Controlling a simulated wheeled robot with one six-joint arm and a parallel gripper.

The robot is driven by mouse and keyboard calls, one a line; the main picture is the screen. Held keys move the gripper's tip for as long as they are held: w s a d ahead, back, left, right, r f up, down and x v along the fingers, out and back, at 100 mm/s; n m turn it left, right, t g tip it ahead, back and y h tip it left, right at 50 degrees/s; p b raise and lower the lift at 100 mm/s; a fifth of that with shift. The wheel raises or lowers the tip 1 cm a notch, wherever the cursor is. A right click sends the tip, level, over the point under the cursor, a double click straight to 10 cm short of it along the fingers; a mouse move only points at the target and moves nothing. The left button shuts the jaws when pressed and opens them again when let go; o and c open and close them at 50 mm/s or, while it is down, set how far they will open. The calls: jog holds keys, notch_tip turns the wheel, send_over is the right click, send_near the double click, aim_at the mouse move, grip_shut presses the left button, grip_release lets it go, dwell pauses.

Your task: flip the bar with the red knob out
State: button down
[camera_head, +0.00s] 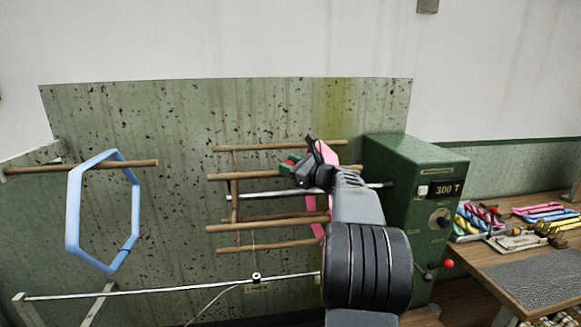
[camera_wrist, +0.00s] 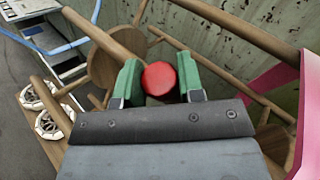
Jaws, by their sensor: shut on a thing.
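A round red knob (camera_wrist: 159,79) shows in the wrist view between the two green fingers of my gripper (camera_wrist: 158,84), which are shut on it. In the head view my gripper (camera_head: 291,166) is at the middle of the wooden reel, beside one of its bars (camera_head: 232,177). My gripper and arm hide part of that bar. The reel has several wooden bars around a metal shaft (camera_head: 262,194). A pink hank (camera_head: 324,152) hangs over the bars just right of my gripper; it also shows at the right of the wrist view (camera_wrist: 262,84).
A green machine box (camera_head: 400,190) marked 300 T, with a red-knobbed crank (camera_head: 448,263), stands right of the reel. A blue hank (camera_head: 73,215) hangs on a wooden peg (camera_head: 35,170) at the left. A metal rod (camera_head: 160,290) crosses below. A table (camera_head: 490,262) with coloured hanks is at the right.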

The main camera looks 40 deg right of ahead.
jog(key=r, duration=0.1)
jog(key=s+a+r+p, duration=0.1)
jog(key=r, duration=0.1)
jog(key=s+r, duration=0.1)
jog(key=shift+s+a+r+p, duration=0.15)
jog(key=shift+s+r+p, duration=0.05)
jog(key=shift+r+p, duration=0.15)
jog(key=c, duration=0.8)
grip_release()
jog(key=shift+o, duration=0.2)
jog(key=shift+f, duration=0.1)
jog(key=b+v, duration=0.3)
jog(key=v, duration=1)
jog(key=shift+s+b, duration=0.3)
jog(key=shift+s, duration=0.1)
